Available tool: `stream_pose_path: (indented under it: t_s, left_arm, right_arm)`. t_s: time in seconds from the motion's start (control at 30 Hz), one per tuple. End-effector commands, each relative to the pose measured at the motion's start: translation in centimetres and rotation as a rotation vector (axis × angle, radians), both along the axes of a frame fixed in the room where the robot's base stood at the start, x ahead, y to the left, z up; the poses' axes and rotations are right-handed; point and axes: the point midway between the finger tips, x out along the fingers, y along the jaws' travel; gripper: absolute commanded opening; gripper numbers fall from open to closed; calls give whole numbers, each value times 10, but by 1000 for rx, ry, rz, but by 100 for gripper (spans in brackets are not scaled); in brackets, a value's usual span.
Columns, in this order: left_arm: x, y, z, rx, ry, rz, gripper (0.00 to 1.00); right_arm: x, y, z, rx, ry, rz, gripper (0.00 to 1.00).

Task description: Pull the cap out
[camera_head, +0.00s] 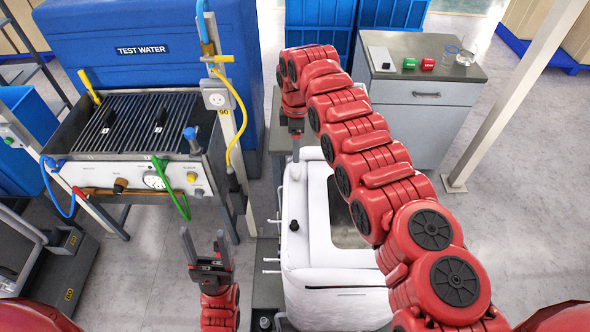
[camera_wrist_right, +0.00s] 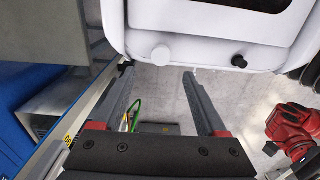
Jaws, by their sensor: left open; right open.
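A white machine (camera_head: 300,255) with rounded edges and a dark window stands in the middle of the head view. In the right wrist view, a round white cap (camera_wrist_right: 160,55) and a black knob (camera_wrist_right: 239,61) stick out from its white face (camera_wrist_right: 205,50). The black knob also shows in the head view (camera_head: 294,225). My right gripper (camera_wrist_right: 158,75) is open and empty; the white cap is just beyond its fingertips, roughly in line with the gap. It also shows in the head view (camera_head: 296,155), by the machine's far left corner. My left gripper (camera_head: 206,238) is open and empty, left of the machine.
A grilled test bench (camera_head: 135,125) with hoses and valves stands left, before a blue water tank (camera_head: 150,60). A post with a socket and yellow hose (camera_head: 238,110) stands between bench and machine. A grey cabinet (camera_head: 425,120) carries small items. Floor at right is clear.

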Motion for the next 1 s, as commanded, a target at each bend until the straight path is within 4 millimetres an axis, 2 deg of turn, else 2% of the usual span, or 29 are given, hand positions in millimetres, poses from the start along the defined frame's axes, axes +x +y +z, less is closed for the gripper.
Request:
stream_pose_path:
  t_s: [0.23,0.4,0.5,0.6,0.73,1.0]
  left_arm:
    - [0,0,-1,0,0,0,64]
    - [0,0,-12,0,0,0,64]
    - [0,0,-34,0,0,0,64]
    - [0,0,-44,0,0,0,64]
    - [0,0,-51,0,0,0,64]
    - [0,0,-50,0,0,0,64]
  right_arm:
    - [-1,0,-23,-1,3,0,75]
    - [-1,1,-50,0,0,2,75]
    - [0,0,-70,0,-2,1,75]
    - [0,0,-80,0,-2,1,75]
    - [0,0,-86,0,-1,1,75]
    - [0,0,-86,0,-1,0,75]
